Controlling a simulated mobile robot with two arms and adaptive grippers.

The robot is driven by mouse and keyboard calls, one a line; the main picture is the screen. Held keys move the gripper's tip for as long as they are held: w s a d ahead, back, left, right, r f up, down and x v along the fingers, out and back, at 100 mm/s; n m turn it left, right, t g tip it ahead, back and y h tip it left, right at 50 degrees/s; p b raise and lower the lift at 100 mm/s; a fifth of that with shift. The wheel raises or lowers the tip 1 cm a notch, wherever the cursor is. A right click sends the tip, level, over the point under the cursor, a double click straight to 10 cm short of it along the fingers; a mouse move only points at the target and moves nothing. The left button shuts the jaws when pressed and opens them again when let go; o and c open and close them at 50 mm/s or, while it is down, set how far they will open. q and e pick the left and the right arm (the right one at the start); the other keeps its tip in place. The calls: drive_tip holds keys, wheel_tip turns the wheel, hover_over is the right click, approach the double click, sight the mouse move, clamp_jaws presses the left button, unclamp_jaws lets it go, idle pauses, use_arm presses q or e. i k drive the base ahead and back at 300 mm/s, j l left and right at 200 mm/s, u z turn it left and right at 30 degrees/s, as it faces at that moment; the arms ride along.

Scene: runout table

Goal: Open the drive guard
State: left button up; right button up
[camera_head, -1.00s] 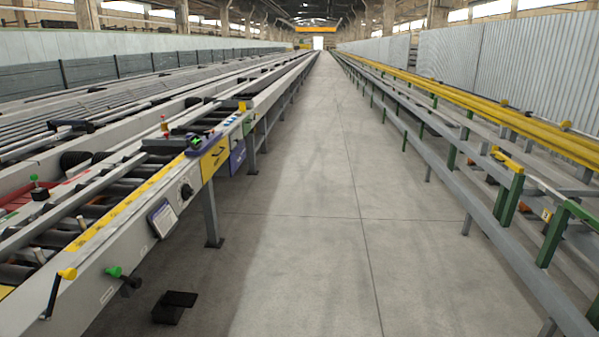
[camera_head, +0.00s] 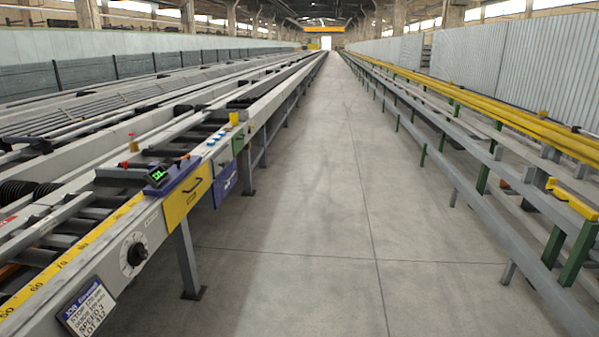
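A yellow panel with a black handle (camera_head: 188,199), which looks like the drive guard, is on the aisle-side face of the runout table (camera_head: 160,216) at the left. It appears closed, flush with the table's side. Neither of my grippers is in view, and no part of my arms shows.
A blue panel (camera_head: 225,186) sits just beyond the yellow one. Nearer are a dial (camera_head: 136,252), a sign plate (camera_head: 86,309) and a table leg (camera_head: 186,258). A display (camera_head: 157,177) stands above. The concrete aisle (camera_head: 320,220) is clear; a railed rack (camera_head: 490,205) lines the right.

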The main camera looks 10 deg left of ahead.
sight(178, 204)
drive_tip(key=i+u, duration=0.15)
drive_tip(key=i, duration=0.45)
drive_tip(key=i+l+u, duration=0.15)
drive_tip(key=i, duration=0.45)
drive_tip(key=i+l+u, duration=0.1)
drive_tip(key=i+l, duration=0.15)
drive_tip(key=i, duration=0.3)
